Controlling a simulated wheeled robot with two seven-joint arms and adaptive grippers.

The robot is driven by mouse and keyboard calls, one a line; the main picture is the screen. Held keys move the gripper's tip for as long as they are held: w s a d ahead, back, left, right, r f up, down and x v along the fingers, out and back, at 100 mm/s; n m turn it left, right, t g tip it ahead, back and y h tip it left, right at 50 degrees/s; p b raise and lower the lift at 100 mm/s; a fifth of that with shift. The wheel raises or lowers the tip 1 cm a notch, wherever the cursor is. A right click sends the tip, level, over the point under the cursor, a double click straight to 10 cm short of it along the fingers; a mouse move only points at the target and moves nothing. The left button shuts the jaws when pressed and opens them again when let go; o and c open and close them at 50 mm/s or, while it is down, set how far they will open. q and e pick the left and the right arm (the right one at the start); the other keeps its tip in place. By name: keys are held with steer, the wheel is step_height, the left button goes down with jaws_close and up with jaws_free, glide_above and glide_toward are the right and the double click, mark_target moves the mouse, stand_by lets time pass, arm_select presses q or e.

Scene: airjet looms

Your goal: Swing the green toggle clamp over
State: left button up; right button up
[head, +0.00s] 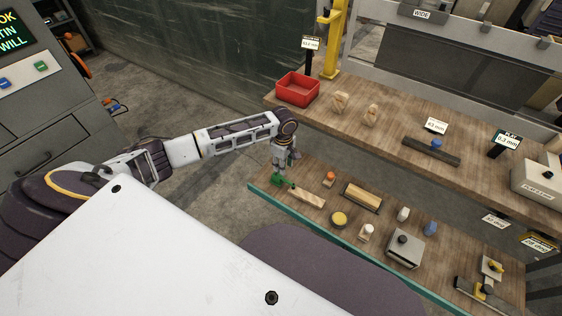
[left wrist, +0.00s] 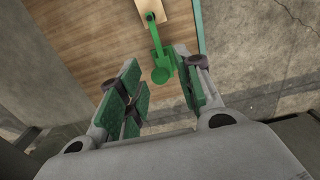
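The green toggle clamp (left wrist: 157,50) shows in the left wrist view as a green arm with a rounded end, fixed by a dark pivot to a light wooden block. In the head view the wooden block (head: 308,197) lies near the left end of the lower shelf, with the green part (head: 277,181) at its left. My left gripper (left wrist: 159,92) is open, its green-padded fingers either side of the clamp's rounded end. I cannot tell whether they touch it. In the head view my left gripper (head: 283,165) points down at the clamp. My right gripper is not in view.
The lower shelf (head: 300,225) has a green front edge and holds a yellow disc (head: 339,219), a wooden tray (head: 362,196) and several small items to the right. The upper shelf (head: 390,135) overhangs behind, with a red bin (head: 297,89) at its left end.

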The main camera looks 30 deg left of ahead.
arm_select(q)
steer(key=shift+f+p, duration=0.15)
steer(key=shift+p, duration=0.25)
stand_by(0.3)
steer(key=c, duration=0.7)
steer(key=shift+c, duration=0.2)
